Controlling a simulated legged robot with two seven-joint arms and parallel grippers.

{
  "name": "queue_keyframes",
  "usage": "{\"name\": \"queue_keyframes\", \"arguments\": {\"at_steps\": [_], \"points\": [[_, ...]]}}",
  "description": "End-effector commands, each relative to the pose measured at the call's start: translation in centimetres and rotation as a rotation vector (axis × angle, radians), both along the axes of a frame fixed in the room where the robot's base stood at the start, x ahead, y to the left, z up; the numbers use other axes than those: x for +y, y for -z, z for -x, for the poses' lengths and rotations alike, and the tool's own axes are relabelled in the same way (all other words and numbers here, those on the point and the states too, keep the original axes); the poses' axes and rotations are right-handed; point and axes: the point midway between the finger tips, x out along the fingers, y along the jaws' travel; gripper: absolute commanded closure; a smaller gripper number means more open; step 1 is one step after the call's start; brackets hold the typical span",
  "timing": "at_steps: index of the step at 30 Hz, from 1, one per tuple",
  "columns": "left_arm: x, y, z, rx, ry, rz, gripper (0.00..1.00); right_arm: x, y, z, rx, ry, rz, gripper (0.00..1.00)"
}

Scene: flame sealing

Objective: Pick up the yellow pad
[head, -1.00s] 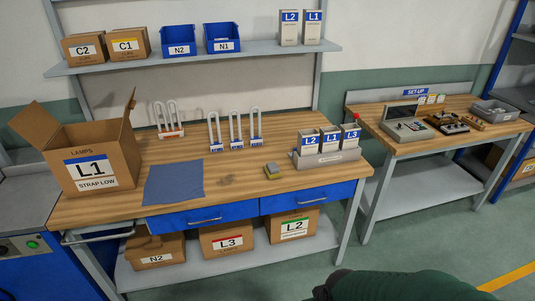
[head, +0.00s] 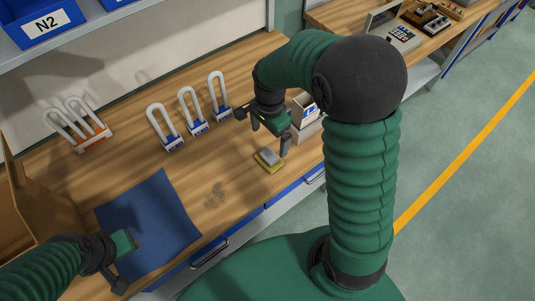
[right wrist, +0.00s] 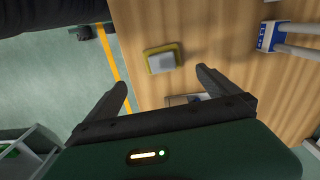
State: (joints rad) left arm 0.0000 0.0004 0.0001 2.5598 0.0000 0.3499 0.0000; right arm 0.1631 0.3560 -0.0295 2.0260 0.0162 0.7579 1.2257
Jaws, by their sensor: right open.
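The yellow pad (head: 263,166) lies on the wooden bench near its front edge, with a grey block-like top (head: 270,156). It also shows in the right wrist view (right wrist: 149,64), just beyond the fingertips and roughly between their lines. My right gripper (head: 264,133) is open and empty, above the bench and close to the pad, not visibly touching it. Its two spread fingers show in the right wrist view (right wrist: 162,80). My left gripper (head: 128,262) is over the near part of the blue mat (head: 160,215); its jaws are unclear.
Three white U-shaped lamps (head: 191,110) stand in blue bases behind the pad. An orange-based lamp rack (head: 85,130) stands further left. Labelled boxes (head: 306,108) stand right of the right gripper, partly hidden. A dark smudge (head: 216,194) marks the bench. An open carton (head: 30,205) is at left.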

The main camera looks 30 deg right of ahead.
Motion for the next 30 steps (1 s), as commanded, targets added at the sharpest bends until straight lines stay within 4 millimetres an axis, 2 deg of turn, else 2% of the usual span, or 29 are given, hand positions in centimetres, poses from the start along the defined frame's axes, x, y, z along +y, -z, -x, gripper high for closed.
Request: {"name": "queue_keyframes", "arguments": {"at_steps": [1,6,9,14,19,22,28,30], "points": [[0.0,0.1,0.0,0.001,0.0,0.0,0.64,0.0,1.6,0.2,0.008,0.0,-0.001,0.0],[0.0,0.1,0.0,0.001,0.0,0.0,0.64,0.0,5.9,0.2,0.006,-0.003,-0.001,0.0],[0.0,0.1,0.0,0.0,0.0,0.0,0.64,0.0,7.6,0.0,0.003,-0.004,0.0,0.0],[0.0,-0.2,0.0,0.0,0.0,0.0,0.64,-0.1,9.2,-0.4,0.005,-0.004,0.0,0.0],[0.0,-0.6,0.0,0.0,0.0,0.0,0.64,-0.4,12.4,-0.7,0.007,-0.005,-0.001,0.0],[0.0,-0.7,0.0,0.0,0.0,0.0,0.64,-0.4,13.4,-0.7,0.004,-0.005,0.0,0.0],[0.0,-0.6,0.0,0.0,0.0,0.0,0.64,-0.4,13.5,-0.7,0.0,-0.005,0.0,0.0],[0.0,-0.6,0.0,0.0,0.0,0.0,0.64,-0.4,13.5,-0.7,0.001,-0.005,0.0,0.08]]}}
